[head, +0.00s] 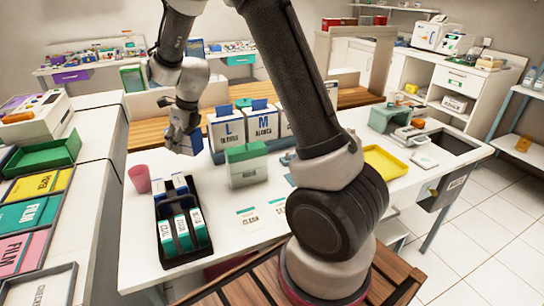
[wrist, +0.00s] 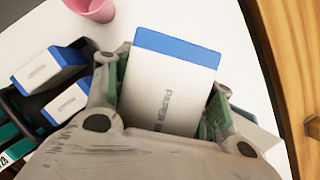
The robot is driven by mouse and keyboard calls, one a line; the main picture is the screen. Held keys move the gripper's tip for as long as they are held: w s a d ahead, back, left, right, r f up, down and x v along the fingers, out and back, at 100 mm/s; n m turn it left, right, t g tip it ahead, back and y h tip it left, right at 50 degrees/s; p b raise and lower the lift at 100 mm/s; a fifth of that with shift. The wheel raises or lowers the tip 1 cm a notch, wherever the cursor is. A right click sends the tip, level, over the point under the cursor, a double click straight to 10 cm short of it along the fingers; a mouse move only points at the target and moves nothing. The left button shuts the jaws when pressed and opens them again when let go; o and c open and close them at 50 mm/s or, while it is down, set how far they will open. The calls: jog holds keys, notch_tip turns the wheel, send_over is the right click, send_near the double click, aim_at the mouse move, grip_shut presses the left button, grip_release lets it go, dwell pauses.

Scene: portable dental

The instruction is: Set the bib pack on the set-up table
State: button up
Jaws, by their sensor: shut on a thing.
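My gripper (head: 187,142) is shut on a white pack with a blue end, partly lettered "PAPER B…", which I take as the bib pack (wrist: 172,82). In the wrist view the pack sits between the fingers (wrist: 165,100), its lower end hidden by the gripper. In the head view only a small blue part of the pack (head: 196,143) shows. My gripper holds it above the white table (head: 330,205), left of the L box and behind the black caddy. Two similar blue-and-white packs (wrist: 50,68) are in the caddy in the wrist view.
The black caddy (head: 183,259) also holds several teal-and-white boxes (head: 181,232). A pink cup (head: 140,179) stands beside it. A green-topped box (head: 247,166), L (head: 229,130) and M (head: 265,124) boxes and a yellow tray (head: 385,161) stand rightward. Bare tabletop lies around the label cards (head: 249,219).

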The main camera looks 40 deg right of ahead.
aim_at(185, 173)
notch_tip(185, 173, down, 10)
jog(key=shift+f, duration=0.1)
dwell(0.4)
jog(key=o, duration=1.1)
